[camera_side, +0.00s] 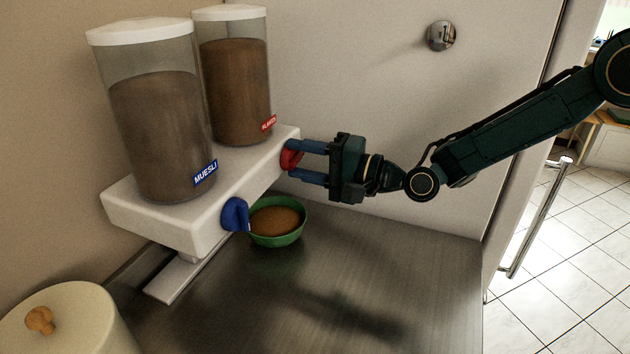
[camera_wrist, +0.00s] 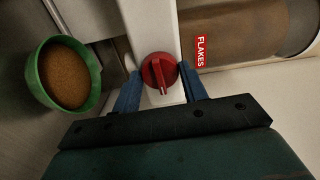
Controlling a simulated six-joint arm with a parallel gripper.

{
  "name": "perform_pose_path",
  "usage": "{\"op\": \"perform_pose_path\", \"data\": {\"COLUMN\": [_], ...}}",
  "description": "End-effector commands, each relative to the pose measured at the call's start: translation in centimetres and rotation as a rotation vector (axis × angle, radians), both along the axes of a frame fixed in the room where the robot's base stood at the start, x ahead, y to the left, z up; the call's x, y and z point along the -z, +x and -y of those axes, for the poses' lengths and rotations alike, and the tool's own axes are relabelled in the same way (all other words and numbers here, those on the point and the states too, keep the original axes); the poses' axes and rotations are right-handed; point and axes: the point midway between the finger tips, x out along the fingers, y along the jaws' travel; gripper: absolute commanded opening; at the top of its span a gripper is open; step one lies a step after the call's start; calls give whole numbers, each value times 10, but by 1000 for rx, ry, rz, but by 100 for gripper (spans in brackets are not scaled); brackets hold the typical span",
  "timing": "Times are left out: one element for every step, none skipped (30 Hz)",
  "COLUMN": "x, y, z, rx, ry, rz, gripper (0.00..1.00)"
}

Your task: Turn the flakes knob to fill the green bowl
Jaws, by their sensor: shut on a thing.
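The red flakes knob (camera_side: 290,156) sits on the front of the white dispenser, below the flakes container (camera_side: 236,88). My gripper (camera_side: 298,161) is shut on this knob, one blue finger on each side. In the wrist view the red knob (camera_wrist: 159,72) shows between the fingertips, near the red FLAKES label (camera_wrist: 201,49). The green bowl (camera_side: 276,240) stands on the metal worktop under the dispenser's front. Brown food fills much of it; it also shows in the wrist view (camera_wrist: 42,88).
A muesli container (camera_side: 155,130) with a blue knob (camera_side: 235,214) stands on the same white dispenser (camera_side: 170,222). A cream lidded pot (camera_side: 75,325) is at the lower left. The metal worktop (camera_side: 400,270) is clear to the right of the bowl.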

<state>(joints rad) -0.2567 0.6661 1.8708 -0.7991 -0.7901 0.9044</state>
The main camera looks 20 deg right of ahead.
Motion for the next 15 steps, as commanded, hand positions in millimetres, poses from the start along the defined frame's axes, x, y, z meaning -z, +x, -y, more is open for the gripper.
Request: {"op": "perform_pose_path", "data": {"x": [0, 0, 0, 0, 0, 0, 0, 0, 0, 0, 0, 0, 0, 0, 0], "y": [0, 0, 0, 0, 0, 0, 0, 0, 0, 0, 0, 0, 0, 0, 0], "z": [0, 0, 0, 0, 0, 0, 0, 0, 0, 0, 0, 0, 0, 0, 0], "rx": [0, 0, 0, 0, 0, 0, 0, 0, 0, 0, 0, 0, 0, 0, 0], "ry": [8, 13, 18, 20, 23, 25, 25, 26, 26, 26, 26, 26, 26, 25, 25], "rz": [-10, -15, -19, -21, -24, -26, -27, -28, -28, -28, -28, -28, -28, -27, -27], "gripper": [20, 20, 20, 20, 20, 20, 20, 20, 20, 20, 20, 20, 20, 20, 20]}}
